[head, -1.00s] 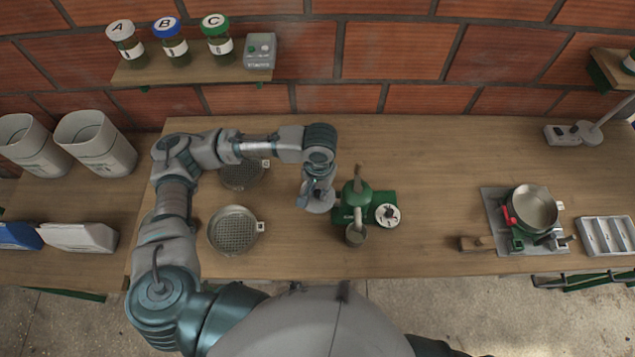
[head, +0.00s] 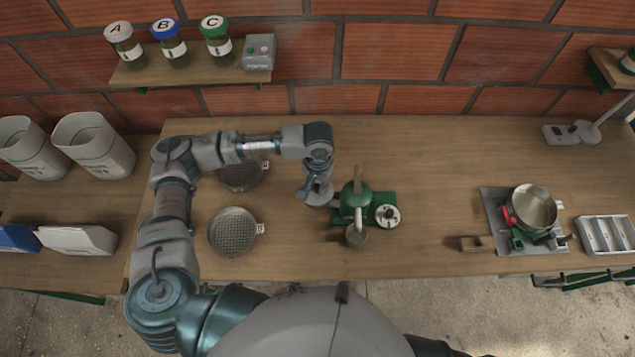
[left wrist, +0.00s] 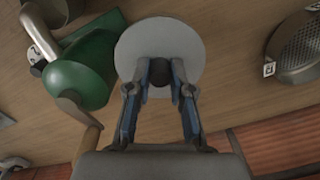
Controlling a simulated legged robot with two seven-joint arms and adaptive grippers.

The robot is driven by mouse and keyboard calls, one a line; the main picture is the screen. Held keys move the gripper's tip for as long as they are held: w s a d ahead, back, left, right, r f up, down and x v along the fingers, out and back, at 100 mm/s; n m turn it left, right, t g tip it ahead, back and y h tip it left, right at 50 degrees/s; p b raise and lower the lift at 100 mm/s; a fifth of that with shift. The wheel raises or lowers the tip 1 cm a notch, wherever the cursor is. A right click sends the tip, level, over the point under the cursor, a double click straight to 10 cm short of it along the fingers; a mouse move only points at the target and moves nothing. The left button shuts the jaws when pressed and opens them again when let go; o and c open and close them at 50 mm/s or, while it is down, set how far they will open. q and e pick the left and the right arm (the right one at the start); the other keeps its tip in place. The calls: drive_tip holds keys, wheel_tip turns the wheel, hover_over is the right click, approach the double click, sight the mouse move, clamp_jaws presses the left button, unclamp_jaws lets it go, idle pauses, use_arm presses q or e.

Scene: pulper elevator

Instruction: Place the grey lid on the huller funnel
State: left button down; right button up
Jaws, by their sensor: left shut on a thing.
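The grey lid (left wrist: 135,42) is a round disc with a dark knob. My left gripper (left wrist: 160,72) is shut on that knob; both fingers pinch it. In the head view my left gripper (head: 316,184) holds the lid (head: 318,201) just left of a green machine (head: 356,193) with a wooden handle, clear of it. A wide silver funnel-like bowl (head: 534,206) sits on another green machine at the right. I cannot tell for certain which machine is the huller. The lid touches neither. My right gripper is not in view.
Two round sieves (head: 234,232) (head: 241,175) lie left of the lid, under and beside my arm. A small cup (head: 356,236) and a round dial (head: 387,216) adjoin the green machine. A wooden block (head: 475,243) lies near the right machine. The table between the two machines is mostly clear.

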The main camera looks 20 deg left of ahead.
sight(317, 184)
use_arm(q)
drive_tip(key=shift+f, duration=0.1)
drive_tip(key=c, duration=1)
unclamp_jaws()
drive_tip(key=shift+a+f, duration=0.1)
drive_tip(key=shift+a, duration=0.15)
drive_tip(key=shift+c, duration=0.2)
wheel_tip(317, 184, up, 13)
drive_tip(key=shift+w+d+p, duration=0.15)
drive_tip(key=shift+w+p, duration=0.1)
drive_tip(key=shift+p, duration=0.05)
drive_tip(key=shift+f, duration=0.1)
